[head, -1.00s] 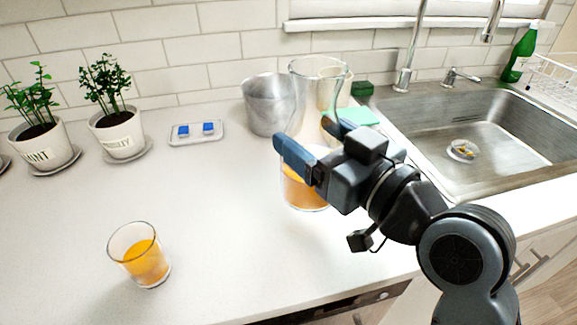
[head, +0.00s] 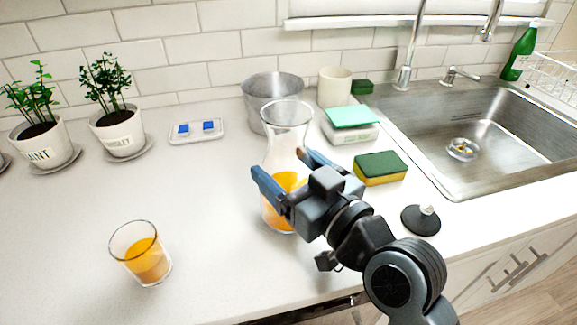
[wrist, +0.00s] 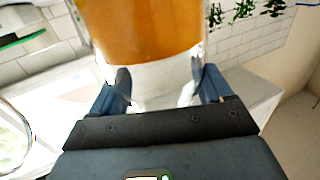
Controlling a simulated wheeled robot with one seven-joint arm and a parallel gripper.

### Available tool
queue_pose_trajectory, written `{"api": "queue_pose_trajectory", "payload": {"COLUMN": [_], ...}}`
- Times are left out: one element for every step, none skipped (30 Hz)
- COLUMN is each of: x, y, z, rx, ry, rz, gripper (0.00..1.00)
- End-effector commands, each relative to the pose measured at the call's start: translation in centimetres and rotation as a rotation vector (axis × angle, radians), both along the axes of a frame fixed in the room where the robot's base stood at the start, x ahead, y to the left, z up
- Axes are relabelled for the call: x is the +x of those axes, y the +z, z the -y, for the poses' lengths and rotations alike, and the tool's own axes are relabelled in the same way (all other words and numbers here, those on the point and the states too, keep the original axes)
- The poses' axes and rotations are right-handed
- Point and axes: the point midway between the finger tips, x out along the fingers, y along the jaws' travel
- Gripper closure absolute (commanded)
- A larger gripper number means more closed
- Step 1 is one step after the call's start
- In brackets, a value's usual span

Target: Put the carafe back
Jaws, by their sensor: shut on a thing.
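The glass carafe (head: 287,122) has a wide mouth, a narrow waist and orange juice in its lower part. It is upright over the front middle of the counter; I cannot tell whether its base touches the counter. My gripper (head: 283,174) is shut on the carafe around its body, coming from the right. In the wrist view the orange part of the carafe (wrist: 140,25) fills the top, between the two blue fingers (wrist: 160,88). The gripper hides part of the carafe's right side.
A glass of juice (head: 141,254) stands at the front left. A metal bucket (head: 262,97), a cream cup (head: 334,86), a box with a green cloth (head: 350,127), a sponge (head: 381,168) and a black stopper (head: 420,220) stand near the sink (head: 440,175). The left counter is mostly clear.

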Motion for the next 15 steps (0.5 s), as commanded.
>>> {"api": "queue_pose_trajectory", "payload": {"x": [0.01,0.01,0.01,0.01,0.01,0.01,0.01,0.01,0.01,0.01,0.01,0.01,0.01,0.01,0.01], "y": [0.21,0.12,-0.01,-0.1,-0.32,-0.22,-0.21,-0.22,-0.21,-0.21,-0.21,-0.21,-0.21,-0.21,-0.21], "z": [0.02,0.02,0.02,0.02,0.01,0.01,0.01,0.01,0.01,0.01,0.01,0.01,0.01,0.01,0.01], "rx": [0.002,0.002,0.002,0.002,0.0,0.0,0.0,0.0,0.0,0.0,0.0,0.0,0.0,0.0,0.0], "ry": [-0.001,-0.001,-0.001,-0.001,0.0,0.0,0.0,0.0,0.0,0.0,0.0,0.0,0.0,0.0,0.0], "rz": [0.005,0.005,0.005,0.005,0.0,0.0,0.0,0.0,0.0,0.0,0.0,0.0,0.0,0.0,0.0], "gripper": [0.94,0.94,0.94,0.94,0.2,0.16,0.13,0.1,0.07,0.04,0.01,0.0,0.0,0.0,0.0]}}
